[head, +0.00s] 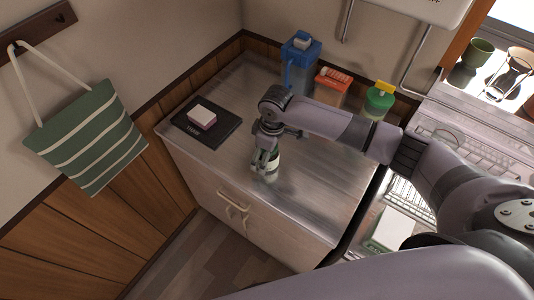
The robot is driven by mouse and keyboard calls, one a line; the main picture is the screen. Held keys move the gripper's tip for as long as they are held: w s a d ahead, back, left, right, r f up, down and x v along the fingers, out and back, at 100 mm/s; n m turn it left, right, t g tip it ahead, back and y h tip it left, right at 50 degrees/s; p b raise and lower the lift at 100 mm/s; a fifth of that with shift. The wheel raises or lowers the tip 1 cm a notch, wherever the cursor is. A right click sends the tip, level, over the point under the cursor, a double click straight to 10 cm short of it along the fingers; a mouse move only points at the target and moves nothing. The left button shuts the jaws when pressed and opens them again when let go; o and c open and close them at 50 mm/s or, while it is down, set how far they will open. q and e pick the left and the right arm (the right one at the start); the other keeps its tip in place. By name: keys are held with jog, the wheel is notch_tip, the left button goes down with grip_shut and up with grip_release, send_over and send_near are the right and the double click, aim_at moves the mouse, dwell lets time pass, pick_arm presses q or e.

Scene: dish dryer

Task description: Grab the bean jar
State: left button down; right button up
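The jar (272,171), small with a dark green and pale surface, stands upright near the front edge of the counter. I take it for the bean jar; its label is too small to read. My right gripper (281,147) comes down over it from behind. One finger lies in front of the jar's left side and partly hides it. The other finger sticks out to the right, apart from the jar. The fingers look spread. My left gripper is not in view.
A dish rack (405,196) is at right.

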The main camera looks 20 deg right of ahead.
jog(key=c, duration=0.5)
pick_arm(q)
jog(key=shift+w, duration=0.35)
pick_arm(e)
jog(key=shift+r, duration=0.1)
jog(key=c, duration=0.9)
jog(key=shift+w, duration=0.1)
